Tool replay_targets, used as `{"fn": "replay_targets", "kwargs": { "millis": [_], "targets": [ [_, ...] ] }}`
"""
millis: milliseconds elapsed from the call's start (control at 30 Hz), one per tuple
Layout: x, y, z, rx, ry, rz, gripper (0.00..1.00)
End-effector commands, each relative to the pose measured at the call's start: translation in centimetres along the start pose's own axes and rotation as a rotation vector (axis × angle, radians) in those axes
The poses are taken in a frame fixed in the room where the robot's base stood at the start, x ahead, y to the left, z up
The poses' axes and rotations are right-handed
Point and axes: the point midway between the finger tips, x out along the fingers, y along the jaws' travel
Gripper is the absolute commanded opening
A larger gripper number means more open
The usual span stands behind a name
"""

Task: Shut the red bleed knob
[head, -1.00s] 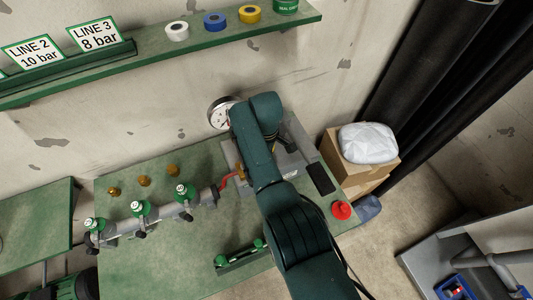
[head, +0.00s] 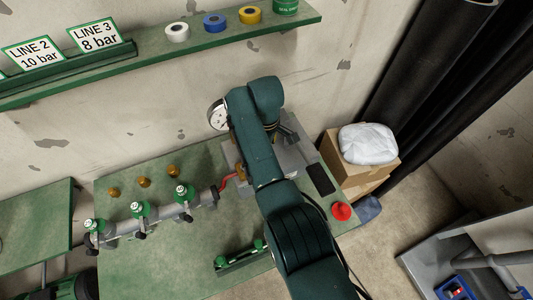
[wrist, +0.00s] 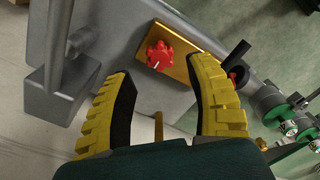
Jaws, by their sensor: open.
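The red bleed knob (wrist: 161,56) shows in the wrist view, lobed, with a small white mark near its lower edge. It sits on a brass plate (wrist: 187,67) on a grey block (wrist: 115,30). My gripper (wrist: 165,85), with yellow ribbed fingers and dark pads, is open. The knob is ahead of the gap between the fingertips, with nothing held. In the head view my arm hides the knob and the gripper; the grey block (head: 290,160) shows partly beside the arm.
A grey pipe with several green-capped valves (head: 140,209) runs along the green bench (head: 150,265). A pressure gauge (head: 217,115) stands behind. A red button (head: 341,211) is at the bench's right corner.

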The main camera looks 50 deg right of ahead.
Motion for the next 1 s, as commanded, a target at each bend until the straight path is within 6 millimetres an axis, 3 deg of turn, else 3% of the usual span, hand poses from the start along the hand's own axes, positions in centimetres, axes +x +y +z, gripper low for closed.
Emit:
{"fn": "replay_targets", "kwargs": {
  "millis": [100, 300, 1000],
  "targets": [
    [-3.2, 0.1, -0.1, 0.0, 0.002, 0.003, 0.55],
    [-6.4, 0.0, 0.0, 0.0, 0.001, 0.001, 0.55],
    [-7.0, -0.1, -0.1, -0.003, 0.0, -0.001, 0.55]
  ]
}}
